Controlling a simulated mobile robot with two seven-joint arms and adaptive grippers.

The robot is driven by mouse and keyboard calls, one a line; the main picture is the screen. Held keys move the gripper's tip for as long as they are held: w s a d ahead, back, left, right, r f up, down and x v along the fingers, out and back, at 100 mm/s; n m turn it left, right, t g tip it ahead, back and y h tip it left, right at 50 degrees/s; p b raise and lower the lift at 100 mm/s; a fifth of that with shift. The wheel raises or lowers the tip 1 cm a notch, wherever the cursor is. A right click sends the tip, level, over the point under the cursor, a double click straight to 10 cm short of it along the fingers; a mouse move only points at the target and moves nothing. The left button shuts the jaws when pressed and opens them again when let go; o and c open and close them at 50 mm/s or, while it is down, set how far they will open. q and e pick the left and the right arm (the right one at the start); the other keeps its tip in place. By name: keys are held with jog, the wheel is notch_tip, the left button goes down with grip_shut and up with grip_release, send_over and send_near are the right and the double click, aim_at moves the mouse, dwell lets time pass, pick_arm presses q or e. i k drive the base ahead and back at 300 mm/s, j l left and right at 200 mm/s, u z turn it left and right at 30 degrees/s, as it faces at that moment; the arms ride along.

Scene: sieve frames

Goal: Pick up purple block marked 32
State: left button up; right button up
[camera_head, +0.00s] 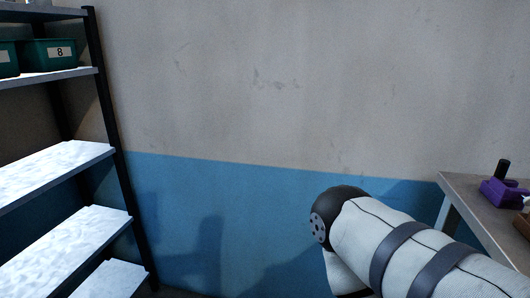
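A purple block (496,193) sits on a table (462,191) at the right edge of the view. A short black upright piece (503,169) shows at its back; I cannot tell whether it is part of the block. No number can be read on the block, so I cannot tell whether it is the one marked 32. My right arm comes in from the lower right, in front of the table and left of the block. Its gripper is out of view. My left gripper is also out of view.
A shelf rack (109,150) with pale boards stands at the left. A green bin marked 8 (35,53) is on an upper board. A brown item (523,224), cut off by the frame, lies near the purple block. The wall (270,90) between rack and table is bare.

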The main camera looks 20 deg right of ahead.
aim_at(505, 193)
jog(key=i+z, duration=0.35)
jog(key=z, duration=0.15)
jog(key=i+j+z, duration=0.15)
jog(key=i+z, duration=0.15)
jog(key=z, duration=0.2)
jog(key=i+j+z, duration=0.3)
jog(key=z, duration=0.15)
jog(key=i+j+z, duration=0.2)
jog(key=j+z, duration=0.15)
jog(key=z, duration=0.15)
